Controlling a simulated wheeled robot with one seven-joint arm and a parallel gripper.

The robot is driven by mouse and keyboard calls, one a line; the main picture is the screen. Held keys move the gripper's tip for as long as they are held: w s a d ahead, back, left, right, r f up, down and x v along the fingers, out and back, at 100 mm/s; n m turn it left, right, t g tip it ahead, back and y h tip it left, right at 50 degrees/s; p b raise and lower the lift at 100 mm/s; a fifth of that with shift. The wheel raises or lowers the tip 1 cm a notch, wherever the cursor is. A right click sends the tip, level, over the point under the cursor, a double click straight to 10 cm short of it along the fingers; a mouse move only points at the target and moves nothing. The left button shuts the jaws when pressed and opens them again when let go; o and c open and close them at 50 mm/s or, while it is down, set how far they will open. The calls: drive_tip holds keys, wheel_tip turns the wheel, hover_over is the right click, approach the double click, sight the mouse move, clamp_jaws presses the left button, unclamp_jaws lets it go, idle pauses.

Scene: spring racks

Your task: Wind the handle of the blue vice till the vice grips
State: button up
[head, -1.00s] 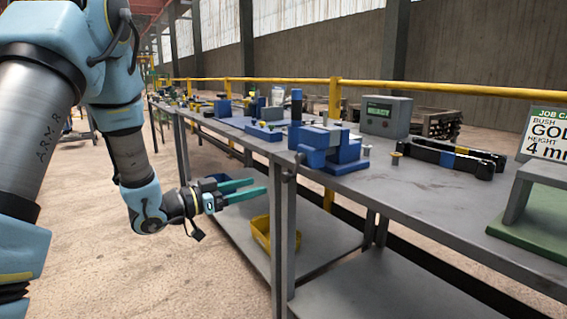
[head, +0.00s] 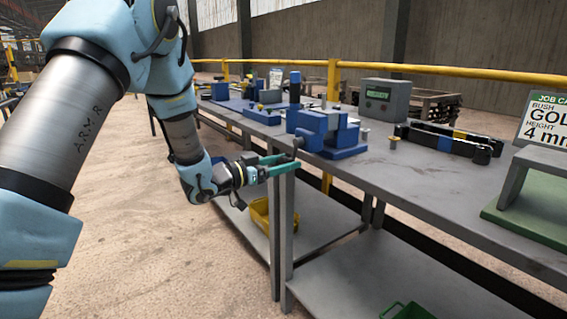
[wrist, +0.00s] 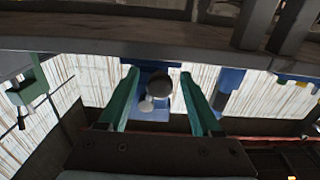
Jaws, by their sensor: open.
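The blue vice (head: 325,130) stands at the near edge of the grey bench (head: 430,180). A grey bar with a rounded end, its handle (head: 298,143), sticks out from its near side over the edge. My gripper (head: 293,160) is open, with its green fingers at the bench edge by the handle. In the wrist view the vice's blue body (wrist: 143,68) shows beyond my fingers, and a dark round knob (wrist: 159,84) and a paler one lie between them. Neither finger clearly touches the handle. The vice's jaws are too small to judge.
Black clamp bars (head: 445,145), a grey display box (head: 385,98) and a green stand (head: 535,215) with a job card (head: 545,120) are on the bench. A yellow bin (head: 260,213) sits on the lower shelf. A yellow rail (head: 440,73) runs behind.

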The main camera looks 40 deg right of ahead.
drive_tip(key=shift+c, duration=0.3)
clamp_jaws()
drive_tip(key=shift+w+b, duration=0.1)
drive_tip(key=shift+b, duration=0.2)
drive_tip(key=shift+w+m+b, duration=0.35)
drive_tip(key=shift+m+b, duration=0.55)
drive_tip(key=shift+m, duration=0.1)
drive_tip(key=shift+w+r+m+b, duration=0.45)
drive_tip(key=shift+m+b, duration=0.6)
drive_tip(key=shift+m, duration=0.15)
drive_tip(key=shift+w+r+m+b, duration=0.5)
drive_tip(key=shift+m+b, duration=0.55)
drive_tip(key=shift+m, duration=0.15)
drive_tip(key=shift+w+r+m+b, duration=0.45)
drive_tip(key=shift+m+b, duration=0.6)
drive_tip(key=shift+m, duration=0.15)
